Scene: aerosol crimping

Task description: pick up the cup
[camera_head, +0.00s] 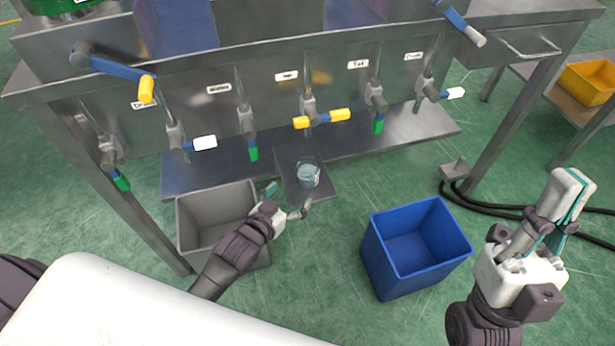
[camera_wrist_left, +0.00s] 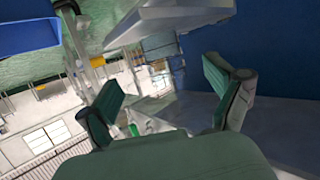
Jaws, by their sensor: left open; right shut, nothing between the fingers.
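The cup (camera_head: 308,174) is a small clear glass with a bluish-grey look. It stands upright on a metal shelf plate (camera_head: 319,190) under the taps in the head view. My left gripper (camera_head: 288,199) is open and empty just in front of the cup, to its lower left, with its fingers apart and pointing towards it. In the left wrist view the open fingers (camera_wrist_left: 163,82) show on both sides, and I cannot clearly make out the cup between them. My right gripper (camera_head: 566,190) is shut and empty, raised at the right, far from the cup.
A grey bin (camera_head: 186,226) stands beside my left forearm, and a blue bin (camera_head: 372,255) stands to the right. A metal bench (camera_head: 190,75) with several colored-handled taps (camera_head: 308,105) overhangs the cup. Black hoses (camera_head: 490,204) lie on the green floor at the right.

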